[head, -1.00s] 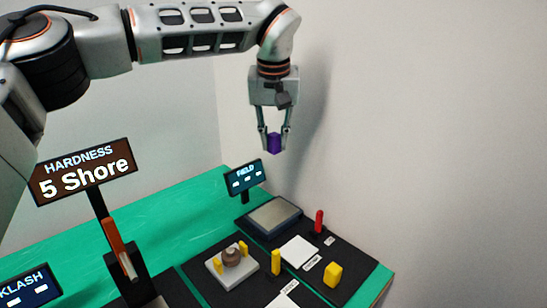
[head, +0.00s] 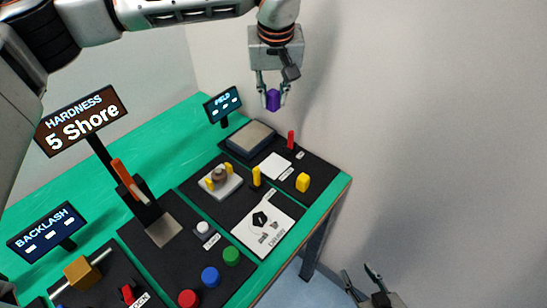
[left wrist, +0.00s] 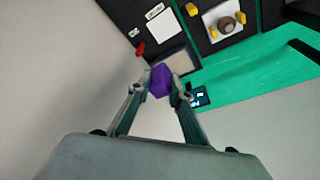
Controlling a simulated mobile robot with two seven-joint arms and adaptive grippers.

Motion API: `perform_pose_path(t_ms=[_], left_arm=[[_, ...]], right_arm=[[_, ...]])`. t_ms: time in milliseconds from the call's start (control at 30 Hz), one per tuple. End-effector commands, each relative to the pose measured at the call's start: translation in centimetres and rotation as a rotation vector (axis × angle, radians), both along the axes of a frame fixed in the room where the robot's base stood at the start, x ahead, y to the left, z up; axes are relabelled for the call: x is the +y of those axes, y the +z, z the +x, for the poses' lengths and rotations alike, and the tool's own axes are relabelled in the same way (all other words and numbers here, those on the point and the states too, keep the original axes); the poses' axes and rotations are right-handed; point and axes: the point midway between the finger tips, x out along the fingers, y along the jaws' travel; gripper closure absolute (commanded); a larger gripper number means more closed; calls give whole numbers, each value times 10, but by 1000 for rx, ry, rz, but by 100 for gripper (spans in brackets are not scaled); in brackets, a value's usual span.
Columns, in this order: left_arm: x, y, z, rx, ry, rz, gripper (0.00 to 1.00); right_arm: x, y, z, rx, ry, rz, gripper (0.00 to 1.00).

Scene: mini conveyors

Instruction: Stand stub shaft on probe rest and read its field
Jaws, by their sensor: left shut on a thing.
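My left gripper (head: 272,96) is shut on a purple stub shaft (head: 273,103) and holds it in the air, above and beyond the table's far right end. In the left wrist view the purple shaft (left wrist: 160,82) has a six-sided outline between the fingertips. The FIELD display (head: 223,104) shows only dashes. A grey-topped block (head: 250,139) stands beside it, with a white plate (head: 275,167) and a red peg (head: 291,140) nearby. I cannot tell which of these is the probe rest. My right gripper (head: 360,272) is open and empty at the lower right.
The green table (head: 130,158) carries dark station mats. The hardness display (head: 82,120) reads 5 Shore; the backlash display (head: 47,232) shows dashes. Yellow pegs, a grey-brown knob (head: 219,174) and coloured buttons stand on the mats. A pale wall (head: 430,120) rises behind the right end.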

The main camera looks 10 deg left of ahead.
Motion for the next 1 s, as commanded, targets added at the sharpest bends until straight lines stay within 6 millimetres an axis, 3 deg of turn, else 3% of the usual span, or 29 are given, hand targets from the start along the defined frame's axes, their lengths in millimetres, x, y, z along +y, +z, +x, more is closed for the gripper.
perform_pose_path(t_ms=[167,700,1000], left_arm=[[-2,-22,-4,5,2,-5,100],[-3,-146,-4,4,1,-5,100],[-2,-174,-4,2,2,-4,100]], right_arm=[[0,1,-1,6,-2,1,60],[-1,14,3,-2,-4,0,60],[-2,17,3,-3,-5,-2,60]])
